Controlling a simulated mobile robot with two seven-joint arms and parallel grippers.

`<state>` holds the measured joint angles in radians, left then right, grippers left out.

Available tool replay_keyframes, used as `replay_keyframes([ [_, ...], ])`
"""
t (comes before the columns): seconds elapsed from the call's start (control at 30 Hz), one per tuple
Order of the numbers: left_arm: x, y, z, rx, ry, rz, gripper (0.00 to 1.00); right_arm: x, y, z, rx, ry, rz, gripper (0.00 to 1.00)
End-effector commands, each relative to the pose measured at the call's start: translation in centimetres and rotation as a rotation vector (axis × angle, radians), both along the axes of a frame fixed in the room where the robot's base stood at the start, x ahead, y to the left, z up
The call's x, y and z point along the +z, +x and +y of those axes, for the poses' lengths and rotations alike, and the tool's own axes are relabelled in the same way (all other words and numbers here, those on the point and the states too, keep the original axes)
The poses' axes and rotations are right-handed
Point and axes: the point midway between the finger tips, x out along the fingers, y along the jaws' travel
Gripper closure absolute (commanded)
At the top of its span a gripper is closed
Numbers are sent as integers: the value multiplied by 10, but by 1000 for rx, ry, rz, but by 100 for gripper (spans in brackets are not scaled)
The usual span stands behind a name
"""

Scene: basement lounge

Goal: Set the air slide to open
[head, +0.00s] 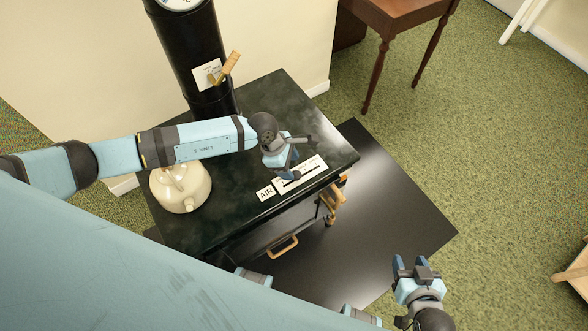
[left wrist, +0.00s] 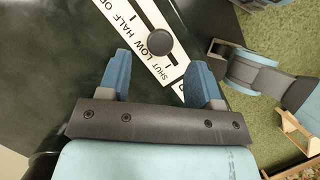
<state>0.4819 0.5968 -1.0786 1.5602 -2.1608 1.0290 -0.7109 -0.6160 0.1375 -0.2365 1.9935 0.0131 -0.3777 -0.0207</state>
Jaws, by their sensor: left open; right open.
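The air slide is a white plate (head: 313,168) on the dark stove top, beside an "AIR" label (head: 265,194). In the left wrist view the plate (left wrist: 178,75) reads SHUT, LOW, HALF and a partly cut-off OP. Its round dark knob (left wrist: 159,42) appears beside LOW, on a black slot. My left gripper (head: 290,169) is open above the plate. In the left wrist view its fingers (left wrist: 160,64) frame the knob's near side, with visible gaps on both sides. My right gripper (head: 411,263) is open and empty, off to the right of the stove.
A cream kettle (head: 181,188) stands on the stove's left side. A black stovepipe (head: 190,45) with a wooden-handled damper (head: 230,65) rises behind. The stove front has a handle (head: 283,247). A black floor mat (head: 385,200) and a wooden table (head: 395,15) lie to the right.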

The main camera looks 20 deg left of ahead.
Motion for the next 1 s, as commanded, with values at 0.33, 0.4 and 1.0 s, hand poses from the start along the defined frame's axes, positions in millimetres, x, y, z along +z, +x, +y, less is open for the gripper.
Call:
replay_keyframes([
  [0.33, -33, 1, -14, 1, 0, 1, 42, 1, 1, -1, -1, -2, -1, 52],
  [0.4, -35, 1, -14, 1, 0, 1, 42, 1, 1, -2, -1, -3, -2, 52],
  [1.0, -35, 4, -16, 0, -2, 0, 100, -1, 1, -2, -1, -4, -2, 52],
])
